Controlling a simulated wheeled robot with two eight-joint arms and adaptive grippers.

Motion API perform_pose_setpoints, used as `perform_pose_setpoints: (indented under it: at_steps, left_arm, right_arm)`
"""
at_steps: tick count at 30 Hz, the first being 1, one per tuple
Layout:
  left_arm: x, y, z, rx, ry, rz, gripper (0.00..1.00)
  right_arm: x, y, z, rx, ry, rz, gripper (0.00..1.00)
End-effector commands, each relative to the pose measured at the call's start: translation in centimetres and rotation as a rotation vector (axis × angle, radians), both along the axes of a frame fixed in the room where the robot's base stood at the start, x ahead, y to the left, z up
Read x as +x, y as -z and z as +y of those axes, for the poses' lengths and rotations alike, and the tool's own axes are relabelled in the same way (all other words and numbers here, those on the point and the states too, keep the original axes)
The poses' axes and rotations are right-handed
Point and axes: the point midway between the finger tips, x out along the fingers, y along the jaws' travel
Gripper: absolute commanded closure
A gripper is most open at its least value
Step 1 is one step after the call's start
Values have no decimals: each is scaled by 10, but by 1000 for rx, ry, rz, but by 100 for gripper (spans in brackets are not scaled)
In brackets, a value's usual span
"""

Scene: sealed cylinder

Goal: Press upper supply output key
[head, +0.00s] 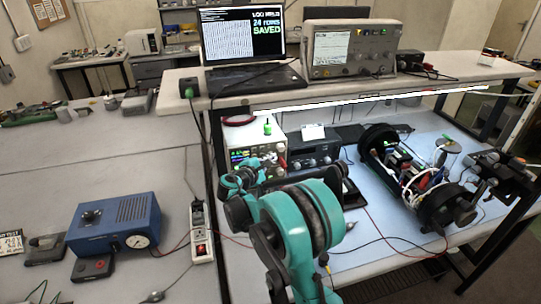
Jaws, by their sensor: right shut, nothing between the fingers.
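A pale bench supply (239,134) stands under the shelf, with lit green and coloured spots on its front panel. A dark instrument (318,148) stands just to its right. I cannot tell which key is the upper output key at this size. My right gripper (240,181) is small in view, in front of the lower part of the pale supply, shut and empty. My teal right arm rises from the bottom and hides part of the bench. I cannot tell whether the fingers touch the panel. My left gripper is not in view.
The shelf above holds a laptop (243,38) reading "SAVED" and an oscilloscope (350,50). An open cylinder assembly (405,170) with wires lies on the blue mat to the right. A blue box (115,222) and power strip (201,232) are on the left table.

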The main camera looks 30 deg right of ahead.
Motion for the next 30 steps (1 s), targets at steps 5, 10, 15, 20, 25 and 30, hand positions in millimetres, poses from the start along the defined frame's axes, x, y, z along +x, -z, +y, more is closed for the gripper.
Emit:
perform_pose_setpoints:
  at_steps: [5,10,15,20,25,30]
  left_arm:
    - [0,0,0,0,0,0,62]
    - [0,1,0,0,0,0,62]
    - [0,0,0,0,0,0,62]
    - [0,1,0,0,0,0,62]
    - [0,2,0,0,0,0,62]
    - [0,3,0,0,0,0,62]
  right_arm:
    - [2,0,-1,0,0,0,100]
    - [4,0,-1,0,0,0,100]
    - [4,0,-1,0,0,0,100]
    - [3,0,-1,0,0,0,100]
    - [-4,0,1,1,-1,0,100]
    - [-11,0,3,0,0,0,100]
